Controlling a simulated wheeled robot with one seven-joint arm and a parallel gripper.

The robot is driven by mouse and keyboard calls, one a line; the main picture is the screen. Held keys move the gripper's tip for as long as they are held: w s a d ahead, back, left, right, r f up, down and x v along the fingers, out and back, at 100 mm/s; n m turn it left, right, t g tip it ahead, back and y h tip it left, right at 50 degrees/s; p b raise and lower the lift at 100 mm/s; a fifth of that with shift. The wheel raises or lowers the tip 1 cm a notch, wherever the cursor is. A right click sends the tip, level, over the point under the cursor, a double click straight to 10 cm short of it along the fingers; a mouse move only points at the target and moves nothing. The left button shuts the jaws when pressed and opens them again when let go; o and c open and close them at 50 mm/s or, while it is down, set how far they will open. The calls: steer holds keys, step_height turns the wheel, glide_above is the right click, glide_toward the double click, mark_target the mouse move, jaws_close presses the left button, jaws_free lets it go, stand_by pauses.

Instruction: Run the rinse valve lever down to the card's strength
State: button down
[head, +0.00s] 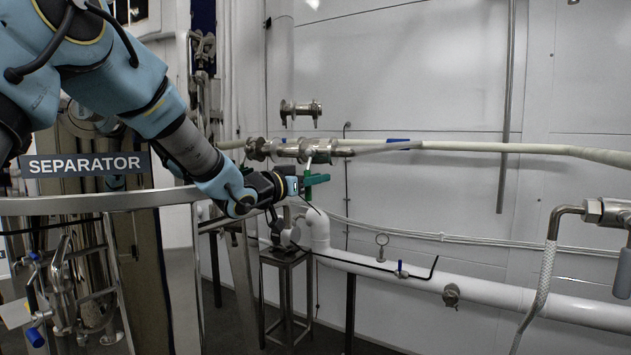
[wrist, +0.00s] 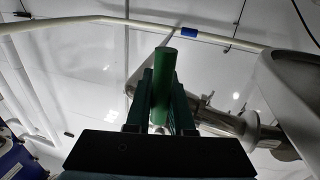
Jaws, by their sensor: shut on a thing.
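The rinse valve lever has a green handle (wrist: 163,80), which stands between my gripper's dark green fingers in the wrist view. My gripper (wrist: 160,105) is shut on this handle. In the head view my gripper (head: 311,181) is just below a metal valve body (head: 318,150) on the pale horizontal pipe, and the fingers hide most of the handle. A thin pale stem runs up from the fingers toward the valve. I cannot make out a readable strength card in either view.
A white pipe (head: 470,287) runs low along the wall, with a small stand (head: 287,258) below my gripper. A braided hose (head: 541,290) hangs at right.

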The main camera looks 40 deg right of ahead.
steer(key=shift+s+d+r+n+t+h+b, duration=0.25)
steer(key=shift+s+n+b, duration=0.3)
steer(key=shift+n, duration=0.4)
steer(key=shift+s+d+r+n+t+h+b, duration=0.15)
steer(key=shift+s+n+h+b, duration=0.2)
steer(key=shift+n+b, duration=0.55)
steer(key=shift+s+d+r+n+t+h+b, duration=0.15)
steer(key=shift+s+n+h+b, duration=0.3)
steer(key=shift+n, duration=0.6)
steer(key=shift+r, duration=0.15)
steer(key=c, duration=0.8)
jaws_free()
steer(key=b+v, duration=0.3)
steer(key=v, duration=0.8)
steer(key=shift+r+b, duration=0.1)
steer(key=shift+b, duration=0.25)
steer(key=shift+d, duration=0.1)
